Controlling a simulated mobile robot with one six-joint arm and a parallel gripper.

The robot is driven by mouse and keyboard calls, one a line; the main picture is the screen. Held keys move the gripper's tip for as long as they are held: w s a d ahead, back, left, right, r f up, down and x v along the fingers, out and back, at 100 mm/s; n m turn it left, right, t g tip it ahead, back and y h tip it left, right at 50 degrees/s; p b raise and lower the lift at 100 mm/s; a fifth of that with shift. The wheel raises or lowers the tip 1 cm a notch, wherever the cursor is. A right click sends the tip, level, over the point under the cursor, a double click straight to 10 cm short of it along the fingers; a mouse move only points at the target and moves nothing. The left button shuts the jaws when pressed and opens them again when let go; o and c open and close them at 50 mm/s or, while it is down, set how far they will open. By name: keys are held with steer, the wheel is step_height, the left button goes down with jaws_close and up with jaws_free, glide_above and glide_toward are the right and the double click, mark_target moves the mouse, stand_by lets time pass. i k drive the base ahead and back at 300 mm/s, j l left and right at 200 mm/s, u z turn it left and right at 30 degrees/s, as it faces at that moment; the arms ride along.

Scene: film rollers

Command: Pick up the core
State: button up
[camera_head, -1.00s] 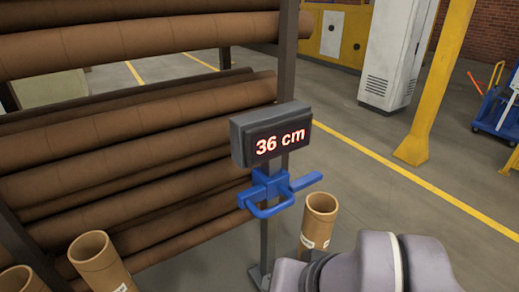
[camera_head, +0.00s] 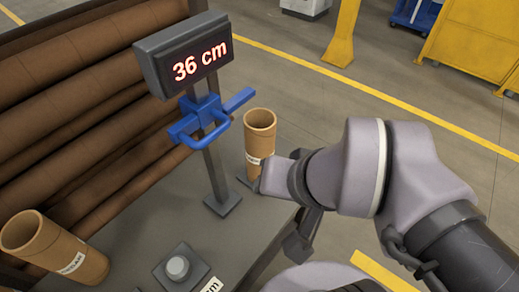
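A brown cardboard core (camera_head: 260,135) with a white label stands upright just right of the display post. Its lower end is partly hidden by my arm. A second, larger-looking cardboard core (camera_head: 60,252) with a label stands at the lower left, leaning in the picture. My arm reaches in from the right, its grey links in front of the first core's base. A dark part at the arm's end (camera_head: 302,238) hangs below and right of that core, apart from both cores. It may be my gripper, but its fingers cannot be made out.
A display reading 36 cm (camera_head: 185,55) stands on a post with a blue clamp (camera_head: 203,120). A grey table (camera_head: 135,215) carries a round button (camera_head: 178,268). Long brown rolls (camera_head: 80,120) lie stacked at left. Open floor with yellow lines lies behind.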

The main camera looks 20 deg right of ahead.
mark_target(260, 124)
steer(key=k+j+u, duration=0.2)
steer(key=k+u, duration=0.15)
steer(key=k+j+u, duration=0.35)
steer(key=i, duration=0.05)
